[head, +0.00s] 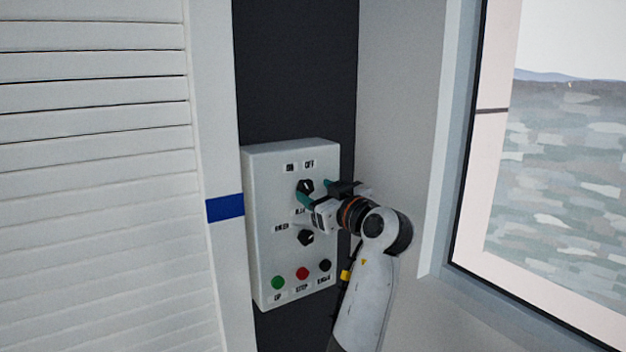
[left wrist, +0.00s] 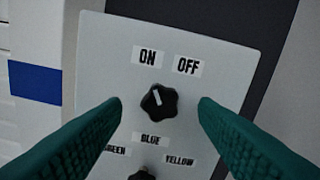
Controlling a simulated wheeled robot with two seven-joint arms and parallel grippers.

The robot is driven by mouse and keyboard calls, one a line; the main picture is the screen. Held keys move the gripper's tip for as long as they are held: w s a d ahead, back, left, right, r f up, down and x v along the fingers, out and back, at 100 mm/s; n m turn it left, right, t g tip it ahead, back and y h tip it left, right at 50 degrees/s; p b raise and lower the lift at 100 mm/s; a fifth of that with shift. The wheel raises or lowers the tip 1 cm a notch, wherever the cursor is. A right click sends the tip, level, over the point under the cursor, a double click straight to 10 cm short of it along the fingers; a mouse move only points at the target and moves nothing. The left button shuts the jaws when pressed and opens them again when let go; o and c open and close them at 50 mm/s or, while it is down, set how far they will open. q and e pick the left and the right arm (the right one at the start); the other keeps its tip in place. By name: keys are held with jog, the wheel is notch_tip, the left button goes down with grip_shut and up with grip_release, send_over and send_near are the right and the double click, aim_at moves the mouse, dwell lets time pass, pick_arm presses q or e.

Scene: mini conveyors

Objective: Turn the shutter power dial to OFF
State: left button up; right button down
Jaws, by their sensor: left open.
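The power dial (head: 305,186) is a black knob near the top of a light grey control box, under ON and OFF labels. In the left wrist view the dial (left wrist: 158,102) has a white mark pointing up and slightly left, nearer the ON label (left wrist: 147,57) than the OFF label (left wrist: 187,66). My left gripper (head: 315,191) is open in front of the box. Its teal fingers (left wrist: 160,104) show on both sides of the dial, with a gap on each side. Whether the tips reach the dial's depth is unclear. My right gripper is out of view.
A second black knob (head: 306,237) with BLUE, GREEN and YELLOW labels sits below. Green (head: 278,283), red (head: 302,273) and black (head: 325,265) buttons line the bottom of the box (head: 262,230). A white slatted shutter (head: 95,180) is left, a window (head: 560,160) right.

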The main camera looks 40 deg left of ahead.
aim_at(306, 186)
pick_arm(q)
jog(key=shift+p+x, duration=0.4)
jog(key=shift+x, duration=1)
jog(key=shift+c, duration=0.5)
jog(key=c, duration=0.9)
jog(key=shift+o, duration=0.2)
